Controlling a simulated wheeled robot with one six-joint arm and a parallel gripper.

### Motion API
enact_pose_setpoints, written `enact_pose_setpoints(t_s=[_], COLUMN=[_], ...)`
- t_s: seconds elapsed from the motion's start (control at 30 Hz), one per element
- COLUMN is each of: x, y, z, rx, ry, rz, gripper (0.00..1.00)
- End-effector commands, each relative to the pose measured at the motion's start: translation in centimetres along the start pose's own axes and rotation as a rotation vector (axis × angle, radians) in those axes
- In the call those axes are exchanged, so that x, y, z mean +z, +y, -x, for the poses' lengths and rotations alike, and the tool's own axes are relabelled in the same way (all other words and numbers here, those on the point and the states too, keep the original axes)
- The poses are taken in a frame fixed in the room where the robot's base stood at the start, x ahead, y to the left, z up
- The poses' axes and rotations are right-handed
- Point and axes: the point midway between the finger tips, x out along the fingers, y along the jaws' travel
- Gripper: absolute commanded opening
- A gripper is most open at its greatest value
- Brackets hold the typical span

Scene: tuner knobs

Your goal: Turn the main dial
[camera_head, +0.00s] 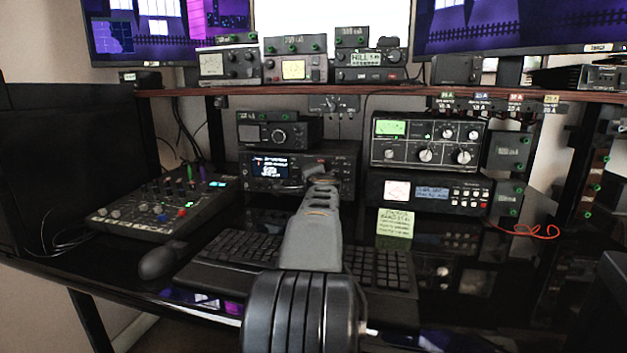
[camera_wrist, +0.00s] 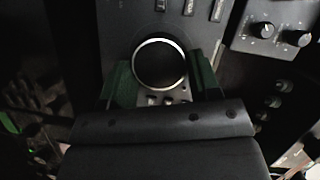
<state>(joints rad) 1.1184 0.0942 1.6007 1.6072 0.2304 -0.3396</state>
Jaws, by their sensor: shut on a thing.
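The main dial (camera_wrist: 160,64) is a large round black knob with a bright silver rim, on the dark front panel of a radio in the wrist view. My gripper (camera_wrist: 162,88) has one green-padded finger on each side of the dial and is shut on it. In the head view the radio (camera_head: 262,168) has a lit colour screen and stands at the middle of the desk. My arm reaches to it, and my gripper (camera_head: 318,172) is at the right part of its front. The dial is hidden behind my gripper there.
A smaller radio (camera_head: 277,133) sits on top. Other units with knobs (camera_head: 428,142) and buttons (camera_head: 445,193) stand close on the right. A mixer (camera_head: 165,207) lies on the left. A keyboard (camera_head: 235,250) and a yellow note (camera_head: 395,226) are in front. A shelf (camera_head: 400,92) runs above.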

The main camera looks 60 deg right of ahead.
Motion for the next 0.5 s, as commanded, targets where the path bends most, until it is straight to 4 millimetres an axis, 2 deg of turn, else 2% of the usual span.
enact_pose_setpoints(t_s=[0.3, 0.33, 0.5], x=[0.12, 0.12, 0.02], y=[-0.03, -0.03, -0.01], z=[-0.03, -0.02, -0.01], rx=[-0.001, -0.001, 0.0], ry=[-0.003, -0.003, -0.001], rz=[-0.002, -0.001, -0.001], gripper=[0.33, 0.59, 0.76])
